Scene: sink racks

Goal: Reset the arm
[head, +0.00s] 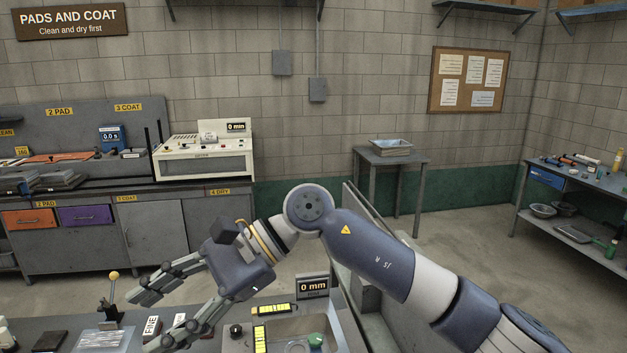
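My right arm comes in from the lower right and bends at a blue-grey joint in the middle of the head view. Its gripper (142,322) points left and down over the near bench. The two dark jointed fingers are spread well apart, with nothing between them. My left arm and gripper are not in view.
Below the gripper, the near bench holds a yellow-knobbed lever (112,290), a block marked FINE (152,328), a sink basin (290,330) and a 0 mm display (312,287). A cream meter box (203,152) stands on the back counter. Open floor lies between.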

